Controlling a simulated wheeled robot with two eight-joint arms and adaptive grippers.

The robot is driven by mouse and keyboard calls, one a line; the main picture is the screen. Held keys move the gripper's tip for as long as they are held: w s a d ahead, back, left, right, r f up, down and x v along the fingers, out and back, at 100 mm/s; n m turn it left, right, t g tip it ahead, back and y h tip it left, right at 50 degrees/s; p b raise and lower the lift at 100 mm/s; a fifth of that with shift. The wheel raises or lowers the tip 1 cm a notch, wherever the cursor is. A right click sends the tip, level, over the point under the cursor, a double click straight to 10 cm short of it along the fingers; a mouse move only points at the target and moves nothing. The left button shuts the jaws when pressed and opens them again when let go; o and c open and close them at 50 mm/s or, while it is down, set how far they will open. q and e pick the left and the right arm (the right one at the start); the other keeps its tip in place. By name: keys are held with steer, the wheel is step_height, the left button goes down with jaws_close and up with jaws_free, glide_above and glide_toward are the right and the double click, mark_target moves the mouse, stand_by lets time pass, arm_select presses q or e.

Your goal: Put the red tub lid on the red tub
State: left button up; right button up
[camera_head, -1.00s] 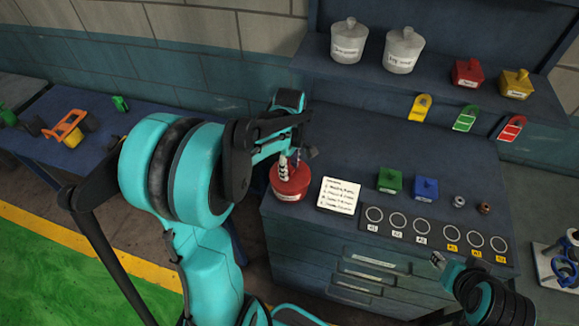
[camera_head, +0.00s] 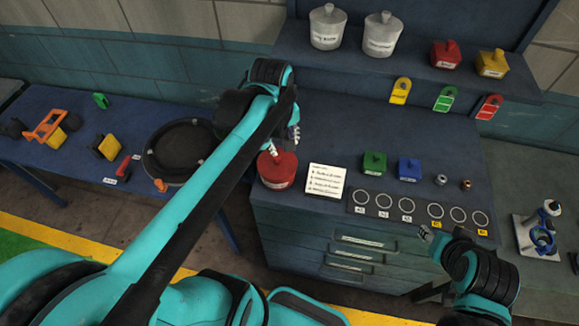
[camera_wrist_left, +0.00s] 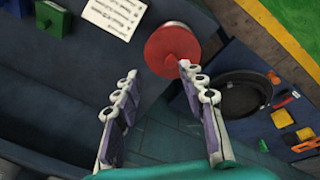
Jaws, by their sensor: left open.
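The red tub (camera_head: 279,180) stands upright at the left end of the blue workbench, with a white label on its side. A red round top (camera_wrist_left: 170,52) shows in the left wrist view, like a lid lying on the tub; I cannot tell how well it is seated. My left gripper (camera_head: 283,142) is over the tub's back edge in the head view. In the left wrist view my left gripper (camera_wrist_left: 158,88) is open and empty, its fingers apart and the red top beyond the tips. My right gripper (camera_head: 427,234) is at the bench's front right; its jaws are too small to read.
A white note (camera_head: 326,181) lies right of the tub. Green (camera_head: 374,162) and blue (camera_head: 409,168) boxes stand behind a strip of marked circles (camera_head: 420,212). The shelf above holds white jars (camera_head: 328,27) and small red and yellow boxes. A black round tray (camera_head: 150,158) is on the left bench.

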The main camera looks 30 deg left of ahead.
arm_select(q)
steer(key=s+d+f+m+t, duration=0.2)
steer(key=s+d+m+t, duration=0.2)
steer(key=m, duration=0.7)
steer(key=s+d, duration=0.2)
steer(key=s, duration=0.1)
steer(key=shift+f+t, duration=0.3)
steer(key=shift+d+f, duration=0.1)
step_height(320, 180, down, 17)
steer(key=b, duration=1.6)
steer(key=shift+s+b, duration=0.1)
steer(key=shift+b, duration=0.3)
